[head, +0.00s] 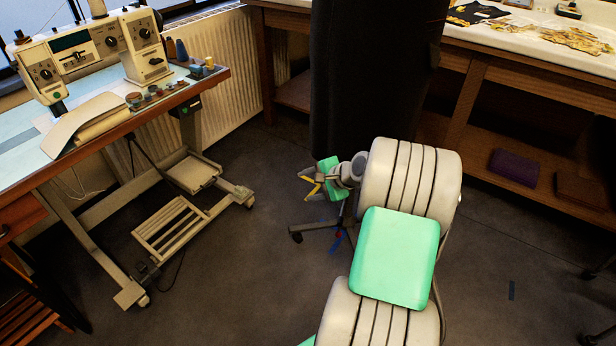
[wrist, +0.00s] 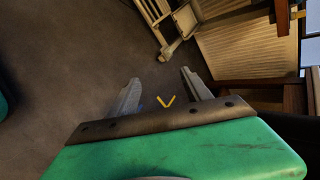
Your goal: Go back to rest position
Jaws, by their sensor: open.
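My gripper (head: 308,184) hangs in open air over the dark floor, at the end of my white and green arm, in front of a dark hanging cloth (head: 368,80). In the wrist view my gripper (wrist: 163,92) shows two grey fingers spread wide apart. No object is held between them. A small yellow V shape (wrist: 167,102) shows near the finger bases; I cannot tell what it is.
A sewing machine (head: 95,52) stands on a blue-topped table (head: 22,150) at left, with a pedal frame (head: 172,228) below. A white-topped counter (head: 500,32) with garments runs along the back right. The floor (head: 240,285) between is mostly clear.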

